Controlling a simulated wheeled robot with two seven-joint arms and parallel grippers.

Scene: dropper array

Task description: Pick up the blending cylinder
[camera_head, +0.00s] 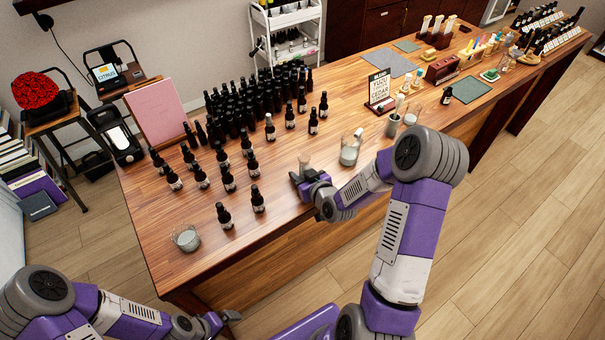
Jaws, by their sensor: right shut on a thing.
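My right gripper (302,177) is at the table's front part, shut on a small clear glass cylinder, the blending cylinder (304,160). The cylinder looks upright, and its lower part is hidden by the gripper. I cannot tell whether its base touches the table. My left gripper (229,318) is low at the bottom of the view, off the table's front left corner. It is too small and partly turned away to show its jaw opening.
The wooden table (275,200) carries many dark dropper bottles (257,198) left of my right gripper. A glass beaker (350,149) stands close on its right. A glass bowl (187,239) sits at the front left. A label sign (379,87) stands farther right.

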